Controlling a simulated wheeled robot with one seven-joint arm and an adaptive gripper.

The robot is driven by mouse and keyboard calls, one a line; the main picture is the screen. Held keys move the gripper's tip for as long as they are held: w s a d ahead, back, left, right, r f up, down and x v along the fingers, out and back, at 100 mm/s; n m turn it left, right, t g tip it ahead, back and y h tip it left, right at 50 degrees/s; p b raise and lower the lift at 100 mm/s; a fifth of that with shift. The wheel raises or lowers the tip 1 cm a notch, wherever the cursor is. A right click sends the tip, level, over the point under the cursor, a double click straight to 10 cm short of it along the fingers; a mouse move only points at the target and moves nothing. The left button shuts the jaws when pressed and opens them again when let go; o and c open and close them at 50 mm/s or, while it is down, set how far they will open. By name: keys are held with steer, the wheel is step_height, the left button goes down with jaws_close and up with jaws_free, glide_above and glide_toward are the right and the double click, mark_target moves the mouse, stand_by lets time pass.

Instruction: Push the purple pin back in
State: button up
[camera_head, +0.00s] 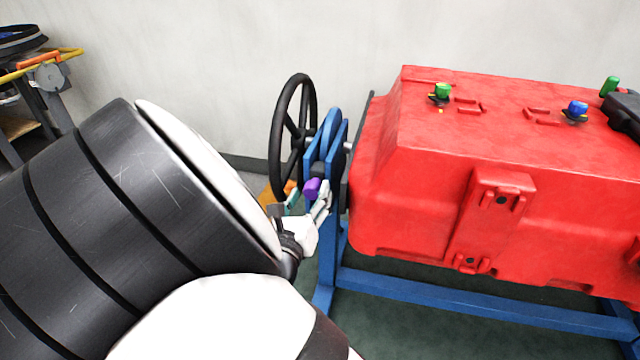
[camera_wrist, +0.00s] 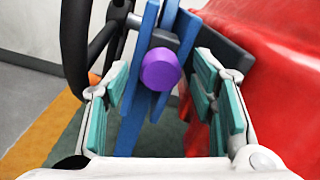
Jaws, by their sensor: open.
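The purple pin (camera_head: 312,188) sticks out of the blue bracket (camera_head: 328,150) on the left end of the red tank (camera_head: 470,150). In the wrist view the pin's round purple end (camera_wrist: 161,69) faces the camera, with a grey block around its stem. My gripper (camera_wrist: 165,100) is open, with its teal-padded fingers to the left and right of the pin and bracket. The pin lies between the fingers in the picture; I see no contact. In the head view my gripper (camera_head: 305,203) is just below the pin, partly hidden by my arm.
A black handwheel (camera_head: 275,130) stands close left of the bracket. The blue frame (camera_head: 470,302) carries the tank. Green (camera_head: 442,91) and blue (camera_head: 577,108) knobs sit on top of the tank. A cart with a yellow rail (camera_head: 40,62) stands at the far left.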

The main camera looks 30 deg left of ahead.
steer(key=v, duration=0.9)
steer(key=shift+d, duration=0.1)
